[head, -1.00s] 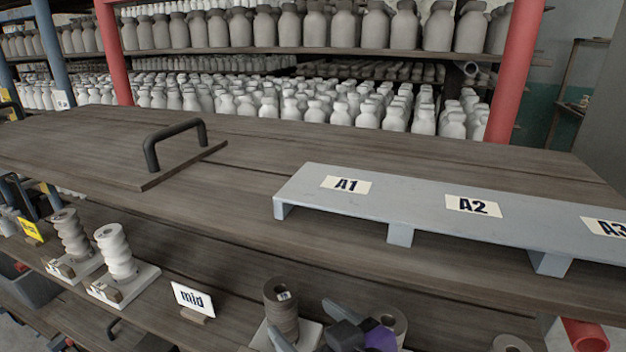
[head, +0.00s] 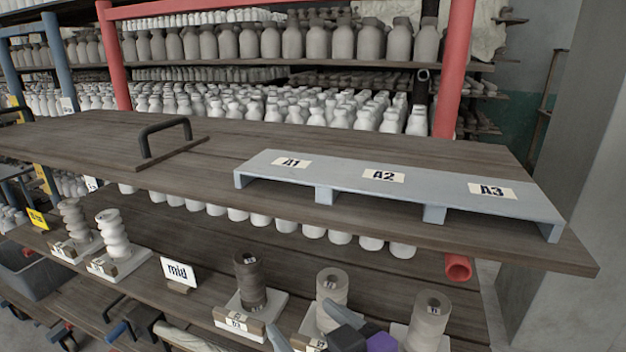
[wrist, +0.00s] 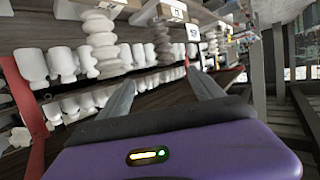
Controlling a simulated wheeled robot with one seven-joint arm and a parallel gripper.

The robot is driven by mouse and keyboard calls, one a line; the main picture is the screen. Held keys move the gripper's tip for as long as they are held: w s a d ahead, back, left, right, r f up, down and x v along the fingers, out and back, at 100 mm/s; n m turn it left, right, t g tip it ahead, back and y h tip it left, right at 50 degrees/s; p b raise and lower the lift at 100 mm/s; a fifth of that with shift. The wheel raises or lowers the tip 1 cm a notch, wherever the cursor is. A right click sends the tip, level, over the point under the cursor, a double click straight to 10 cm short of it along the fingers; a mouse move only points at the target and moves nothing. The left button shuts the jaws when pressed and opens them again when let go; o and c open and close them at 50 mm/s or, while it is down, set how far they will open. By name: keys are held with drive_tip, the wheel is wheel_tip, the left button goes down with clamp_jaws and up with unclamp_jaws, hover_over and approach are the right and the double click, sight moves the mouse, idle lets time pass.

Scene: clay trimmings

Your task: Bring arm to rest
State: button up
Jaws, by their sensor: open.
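My gripper (wrist: 165,98) shows in the wrist view with its two grey fingers apart and nothing between them. Its purple body fills the bottom of that view. In the head view my gripper (head: 305,330) is at the bottom edge, in front of the middle shelf's spools and only partly in frame. Its fingers there are partly cut off.
A grey riser (head: 345,188) labelled A1, A2 and A3 stands empty on the top board (head: 90,150). A red post (head: 455,75) rises behind.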

drive_tip(key=s+d+f+m+t+h, duration=0.35)
drive_tip(key=s+d+t, duration=0.25)
drive_tip(key=s+d, duration=0.7)
drive_tip(key=s+d+f+m+g+h, duration=0.1)
drive_tip(key=s+d+f, duration=0.1)
drive_tip(key=s, duration=0.4)
drive_tip(key=s+d+f+g+h, duration=0.1)
drive_tip(key=s+d+f, duration=0.2)
drive_tip(key=s, duration=0.4)
drive_tip(key=s+d+f+m+g+h, duration=0.1)
drive_tip(key=s+d+f+h, duration=0.1)
drive_tip(key=s+f, duration=0.3)
drive_tip(key=shift+s+d+m+g, duration=0.3)
drive_tip(key=shift+s+d+m, duration=0.1)
drive_tip(key=shift+s, duration=0.6)
